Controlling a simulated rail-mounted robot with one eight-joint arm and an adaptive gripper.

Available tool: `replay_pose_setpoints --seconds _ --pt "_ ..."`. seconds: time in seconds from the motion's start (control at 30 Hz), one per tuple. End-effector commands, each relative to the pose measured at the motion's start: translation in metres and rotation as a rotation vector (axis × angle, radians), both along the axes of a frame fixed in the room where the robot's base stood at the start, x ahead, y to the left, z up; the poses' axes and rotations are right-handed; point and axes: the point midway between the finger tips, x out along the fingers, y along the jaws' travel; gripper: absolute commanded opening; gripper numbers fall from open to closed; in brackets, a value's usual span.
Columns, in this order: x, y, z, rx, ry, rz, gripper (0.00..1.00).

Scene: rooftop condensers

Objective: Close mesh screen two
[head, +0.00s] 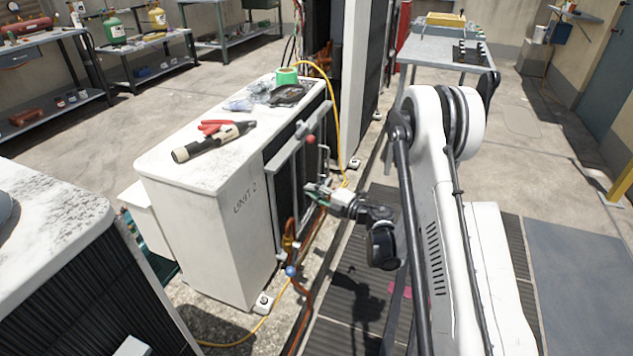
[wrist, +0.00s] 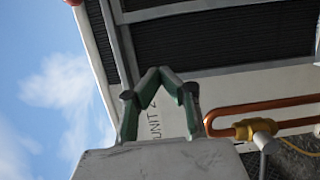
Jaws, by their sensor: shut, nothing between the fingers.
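The unit 2 condenser (head: 209,213) is a white cabinet marked "UNIT 2", with a worn top. On its side facing my arm is a grey-framed screen (head: 285,158) over dark fins, with a red knob (head: 310,139) near its upper corner. I cannot tell how far the screen stands from the cabinet. In the wrist view, grey frame bars (wrist: 124,45) cross dark mesh (wrist: 210,38). My gripper (head: 308,187) is beside this side of the cabinet, low by the screen. Its green-grey fingertips meet, empty, in the wrist view (wrist: 156,72). Contact with the frame cannot be told.
Copper pipes with a blue-handled valve (head: 291,271) run beside the cabinet's lower front; a brass fitting (wrist: 252,129) shows near my fingers. A yellow hose (head: 334,100) hangs behind. Pliers and a torch-like tool (head: 212,142) lie on top. Dark floor grating (head: 350,285) lies under my arm.

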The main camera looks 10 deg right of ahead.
Motion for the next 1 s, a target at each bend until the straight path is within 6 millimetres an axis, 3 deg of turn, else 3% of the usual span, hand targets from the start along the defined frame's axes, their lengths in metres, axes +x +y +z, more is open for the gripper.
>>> replay_pose_setpoints --seconds 0.17,0.57,0.8,1.0 --pt "0.012 0.012 0.005 0.0 0.0 0.001 0.0" --pt "0.067 0.063 -0.002 0.0 0.0 0.001 0.0" --pt "0.092 0.043 -0.001 0.0 0.0 -0.002 0.0" --pt "0.099 0.039 0.0 0.0 0.0 -0.001 0.0"
